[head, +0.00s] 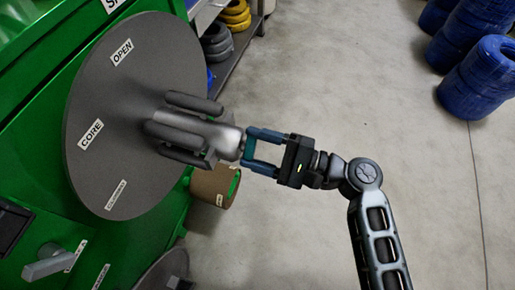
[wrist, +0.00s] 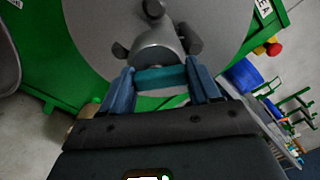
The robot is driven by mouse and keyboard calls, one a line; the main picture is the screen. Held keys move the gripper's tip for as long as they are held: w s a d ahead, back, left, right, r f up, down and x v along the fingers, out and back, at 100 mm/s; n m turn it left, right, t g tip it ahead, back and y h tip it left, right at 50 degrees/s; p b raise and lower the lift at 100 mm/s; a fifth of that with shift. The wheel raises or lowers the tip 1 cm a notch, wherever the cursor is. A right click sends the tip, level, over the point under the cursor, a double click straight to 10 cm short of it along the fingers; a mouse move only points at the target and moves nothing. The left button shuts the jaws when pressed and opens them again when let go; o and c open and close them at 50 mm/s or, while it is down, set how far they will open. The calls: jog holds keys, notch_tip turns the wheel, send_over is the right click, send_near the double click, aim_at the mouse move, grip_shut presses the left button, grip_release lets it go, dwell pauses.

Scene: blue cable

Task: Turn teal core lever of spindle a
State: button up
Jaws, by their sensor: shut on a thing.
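The spindle (head: 205,136) sticks out from the middle of a large grey disc (head: 120,80) on the green machine, with dark grey bars around its core. The disc carries labels reading OPEN and CORE. The teal core lever (head: 249,150) is at the outer end of the spindle. In the wrist view the teal lever (wrist: 161,78) lies crosswise between my two blue fingers, just in front of the grey spindle core (wrist: 158,45). My gripper (head: 262,150) is shut on the lever, with a finger at each end of it. The arm reaches in from the lower right.
A brown cardboard roll (head: 215,186) hangs below the spindle. A grey handle (head: 45,265) is at the lower left of the machine. Blue cable coils (head: 480,75) stand at the upper right. A shelf with coils (head: 217,42) is behind. The concrete floor between is clear.

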jog(key=n+b, duration=0.2)
jog(key=n, duration=0.2)
jog(key=shift+s+f+b, duration=0.1)
jog(key=shift+f+b, duration=0.15)
jog(key=shift+b, duration=0.15)
jog(key=shift+s+n+b, duration=0.1)
jog(key=shift+n+b, duration=0.85)
jog(key=shift+n, duration=0.65)
jog(key=o, duration=1.1)
jog(key=shift+r, duration=0.1)
jog(key=shift+c, duration=0.2)
jog(key=v, duration=0.7)
jog(key=shift+s+d+p, duration=0.15)
jog(key=shift+d+p, duration=0.2)
